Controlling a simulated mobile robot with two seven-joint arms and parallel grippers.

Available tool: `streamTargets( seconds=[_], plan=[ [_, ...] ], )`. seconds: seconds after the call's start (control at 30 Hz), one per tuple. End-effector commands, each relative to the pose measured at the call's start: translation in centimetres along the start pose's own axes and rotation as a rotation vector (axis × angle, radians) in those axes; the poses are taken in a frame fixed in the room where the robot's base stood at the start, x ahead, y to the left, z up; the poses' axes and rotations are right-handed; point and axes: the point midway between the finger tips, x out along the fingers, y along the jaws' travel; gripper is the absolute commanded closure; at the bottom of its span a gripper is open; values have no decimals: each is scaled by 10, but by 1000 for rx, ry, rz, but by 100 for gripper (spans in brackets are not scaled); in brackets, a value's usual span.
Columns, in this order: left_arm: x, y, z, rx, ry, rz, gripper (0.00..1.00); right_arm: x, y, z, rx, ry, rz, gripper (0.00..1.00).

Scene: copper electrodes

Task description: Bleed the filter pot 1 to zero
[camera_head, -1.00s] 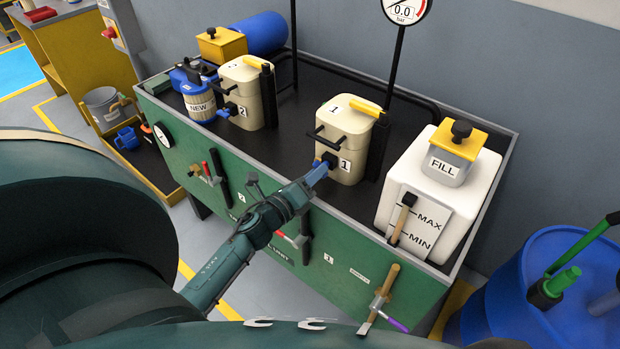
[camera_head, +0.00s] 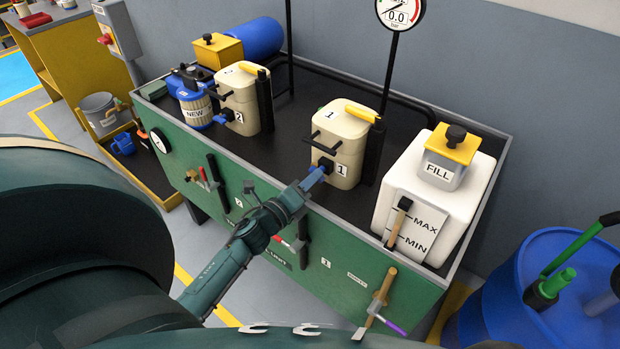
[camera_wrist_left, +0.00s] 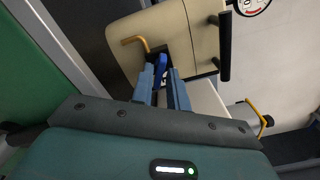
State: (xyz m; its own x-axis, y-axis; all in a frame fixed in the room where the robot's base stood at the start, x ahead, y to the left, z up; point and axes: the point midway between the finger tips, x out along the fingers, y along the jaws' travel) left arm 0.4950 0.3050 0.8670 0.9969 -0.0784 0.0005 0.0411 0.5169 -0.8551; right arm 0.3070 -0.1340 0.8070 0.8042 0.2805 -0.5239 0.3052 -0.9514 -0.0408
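Filter pot 1 (camera_head: 339,140) is a cream block with a "1" label, standing on the dark bench top. A dark fitting (camera_head: 326,164) sits low on its front. My left gripper (camera_head: 313,180) is at this fitting, its blue fingers pointing at it. In the left wrist view, the fingertips (camera_wrist_left: 163,80) stand a little apart with a blue handle (camera_wrist_left: 161,68) between them; whether they press on it is unclear. The pot's cream body (camera_wrist_left: 178,38) fills the space beyond. The gauge (camera_head: 400,12) reads 0.0. My right gripper is not in view.
Pot 2 (camera_head: 238,98) and a blue-and-cream "NEW" canister (camera_head: 194,106) stand left of pot 1. A white FILL tank (camera_head: 408,195) stands right. Levers and tools hang on the green front panel (camera_head: 340,285). A blue drum (camera_head: 530,300) stands at lower right.

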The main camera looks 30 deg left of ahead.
Motion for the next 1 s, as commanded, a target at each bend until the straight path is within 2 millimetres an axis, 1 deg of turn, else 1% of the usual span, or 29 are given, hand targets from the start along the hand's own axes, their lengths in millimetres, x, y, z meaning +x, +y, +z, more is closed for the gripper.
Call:
streamTargets(
  seconds=[0.03,0.17,0.43,1.0],
  plan=[
    [0,1,0,1,0,0,80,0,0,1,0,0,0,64],
    [0,1,0,2,0,0,70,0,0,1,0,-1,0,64],
    [-3,1,0,3,0,1,70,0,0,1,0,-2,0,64],
    [-56,1,0,3,0,2,70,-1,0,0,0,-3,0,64]
  ],
)
